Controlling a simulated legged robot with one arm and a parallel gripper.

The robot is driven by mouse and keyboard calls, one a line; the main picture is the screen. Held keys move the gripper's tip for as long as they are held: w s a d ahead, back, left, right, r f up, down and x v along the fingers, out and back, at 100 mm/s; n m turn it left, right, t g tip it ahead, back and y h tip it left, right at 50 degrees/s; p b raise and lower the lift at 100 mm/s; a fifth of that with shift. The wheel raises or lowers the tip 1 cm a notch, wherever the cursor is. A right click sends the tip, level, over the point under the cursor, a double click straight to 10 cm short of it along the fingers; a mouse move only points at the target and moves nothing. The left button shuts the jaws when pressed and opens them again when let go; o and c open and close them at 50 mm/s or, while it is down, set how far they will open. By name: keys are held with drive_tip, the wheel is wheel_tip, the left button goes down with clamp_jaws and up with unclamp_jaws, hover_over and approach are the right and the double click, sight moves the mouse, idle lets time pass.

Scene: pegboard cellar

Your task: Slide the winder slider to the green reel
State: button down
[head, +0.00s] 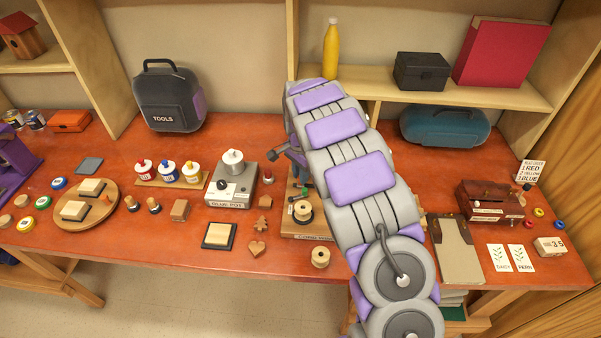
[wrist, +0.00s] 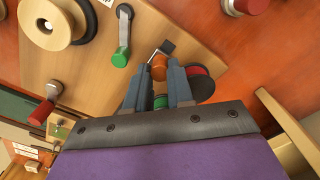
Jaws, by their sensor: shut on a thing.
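The winder is a wooden board (head: 300,236) with a pale spool (head: 304,211), partly covered by my arm in the head view. In the wrist view the board (wrist: 75,78) fills the upper left. My gripper (wrist: 160,78) is closed around the slider's orange knob (wrist: 159,66), which sits between the fingertips. A dark bracket shows just beyond the knob. A green reel (wrist: 161,101) shows between the fingers, nearer the palm, partly hidden. A red reel (wrist: 200,84) is just right of the right finger. A green-tipped lever (wrist: 121,58) is left of the fingers.
Left of the winder stands a grey glue-pot unit (head: 232,187). A loose wooden spool (head: 320,257) lies near the table's front edge. A clipboard (head: 455,250) and a brown box (head: 490,205) are to the right. My arm hides the table behind it.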

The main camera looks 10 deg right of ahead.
drive_tip(key=d, duration=0.2)
drive_tip(key=s+d+p, duration=0.1)
drive_tip(key=d, duration=0.1)
drive_tip(key=s+d+p, duration=0.1)
drive_tip(key=d, duration=0.2)
drive_tip(key=shift+r, duration=0.1)
drive_tip(key=c, duration=1.3)
unclamp_jaws()
drive_tip(key=shift+a, duration=0.2)
drive_tip(key=shift+o, duration=0.2)
wheel_tip(320, 180, up, 17)
drive_tip(key=p, duration=0.2)
drive_tip(key=shift+p, duration=0.35)
drive_tip(key=shift+r, duration=0.1)
